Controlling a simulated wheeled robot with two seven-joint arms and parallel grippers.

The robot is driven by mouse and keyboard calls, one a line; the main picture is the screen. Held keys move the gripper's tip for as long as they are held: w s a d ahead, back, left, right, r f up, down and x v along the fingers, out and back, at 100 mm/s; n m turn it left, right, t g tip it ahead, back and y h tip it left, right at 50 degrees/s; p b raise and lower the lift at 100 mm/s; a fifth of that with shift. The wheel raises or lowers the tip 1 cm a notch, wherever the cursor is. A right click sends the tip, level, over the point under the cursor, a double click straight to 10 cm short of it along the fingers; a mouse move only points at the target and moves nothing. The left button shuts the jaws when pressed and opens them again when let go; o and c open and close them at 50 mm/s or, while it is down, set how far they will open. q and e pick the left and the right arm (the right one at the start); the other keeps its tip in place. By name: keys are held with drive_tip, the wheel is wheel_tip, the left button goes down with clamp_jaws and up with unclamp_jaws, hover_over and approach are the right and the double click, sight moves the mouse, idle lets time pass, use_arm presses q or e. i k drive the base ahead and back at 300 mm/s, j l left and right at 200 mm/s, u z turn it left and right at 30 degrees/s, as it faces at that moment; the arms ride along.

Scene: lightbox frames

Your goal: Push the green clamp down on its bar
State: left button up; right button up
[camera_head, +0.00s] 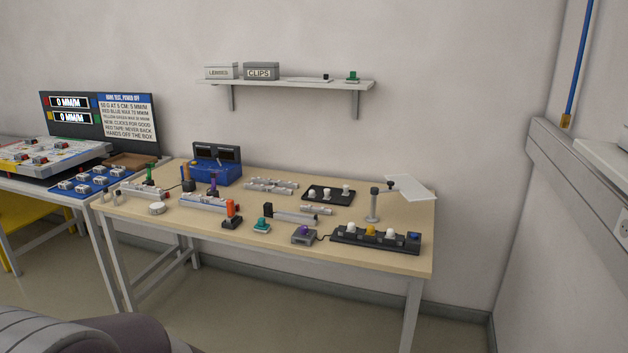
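A small upright green piece (149,174), which looks like the green clamp, stands at the left end of the wooden table by a pale bar (135,190). I cannot tell how far down on the bar it sits. A squat teal-green piece (262,225) stands near the table's front edge, and another green piece (352,75) stands on the wall shelf. Neither of my grippers is in view.
The wooden table (385,255) holds a blue box (216,168), an orange-topped piece (231,212), a black strip with several knobs (375,238) and a lamp-like stand (373,205). A second table with a sign (125,115) stands left.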

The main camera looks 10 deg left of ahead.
sight(148, 166)
drive_tip(key=i+j+u, duration=0.15)
drive_tip(key=i+u, duration=0.7)
drive_tip(key=u, duration=0.15)
drive_tip(key=i+l+u, duration=0.15)
drive_tip(key=i+u, duration=0.65)
drive_tip(key=i, duration=1.25)
drive_tip(key=j, duration=0.1)
